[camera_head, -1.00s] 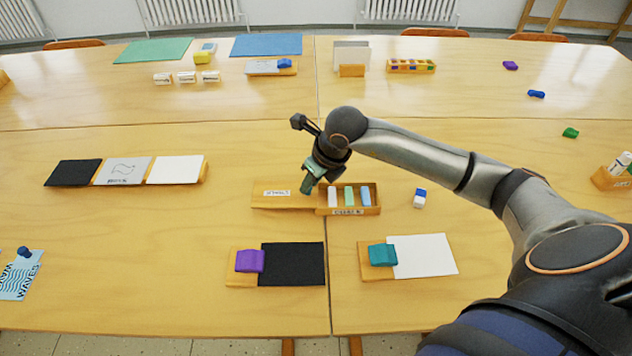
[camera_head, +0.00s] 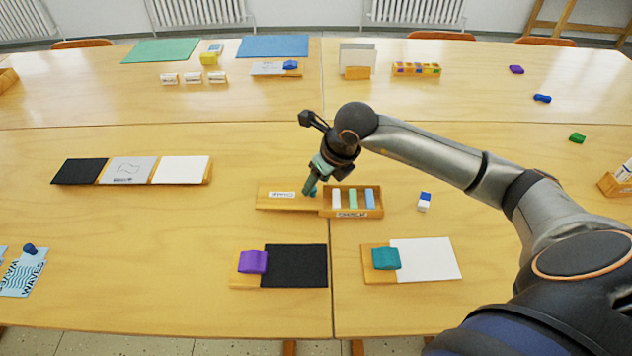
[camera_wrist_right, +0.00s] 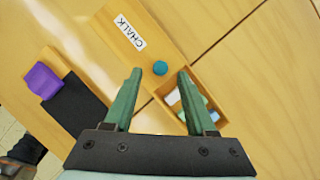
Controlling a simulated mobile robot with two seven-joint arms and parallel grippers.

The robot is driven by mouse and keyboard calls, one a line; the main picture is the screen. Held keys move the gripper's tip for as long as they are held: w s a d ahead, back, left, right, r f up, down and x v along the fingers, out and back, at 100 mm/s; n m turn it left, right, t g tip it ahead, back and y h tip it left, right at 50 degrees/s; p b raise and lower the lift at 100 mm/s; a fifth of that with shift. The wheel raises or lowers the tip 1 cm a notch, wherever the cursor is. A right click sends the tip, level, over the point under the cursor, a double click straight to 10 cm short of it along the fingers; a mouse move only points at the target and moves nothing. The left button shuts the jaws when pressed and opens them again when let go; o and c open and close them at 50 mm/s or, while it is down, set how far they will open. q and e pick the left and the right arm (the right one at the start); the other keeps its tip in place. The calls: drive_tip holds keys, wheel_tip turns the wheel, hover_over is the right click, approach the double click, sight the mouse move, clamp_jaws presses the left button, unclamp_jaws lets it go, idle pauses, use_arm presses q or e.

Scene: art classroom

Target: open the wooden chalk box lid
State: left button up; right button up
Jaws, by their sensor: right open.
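The wooden chalk box (camera_head: 352,214) is on the table with white, green and blue chalk showing in its open part. It also shows in the wrist view (camera_wrist_right: 222,104). Its wooden lid (camera_head: 272,205), labelled CHALK, lies slid out to the left of the open part, and it shows in the wrist view (camera_wrist_right: 112,22) too. A round teal knob (camera_wrist_right: 160,68) stands at the lid's end nearest the chalk. My right gripper (camera_head: 309,190) is at the knob; in the wrist view its open fingers (camera_wrist_right: 160,72) stand on either side of the knob, with gaps. My left gripper is out of view.
In front lie a purple block (camera_head: 253,262) by a black sheet and a teal block (camera_head: 385,259) by a white sheet. A blue-and-white eraser (camera_head: 424,201) lies right of the box. The table left of the lid is clear up to a row of panels (camera_head: 128,171).

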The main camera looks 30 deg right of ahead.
drive_tip(key=a+v, duration=0.1)
drive_tip(key=v, duration=0.9)
drive_tip(key=shift+s+d+r, duration=0.2)
drive_tip(key=shift+d+r, duration=0.2)
drive_tip(key=shift+d, duration=0.1)
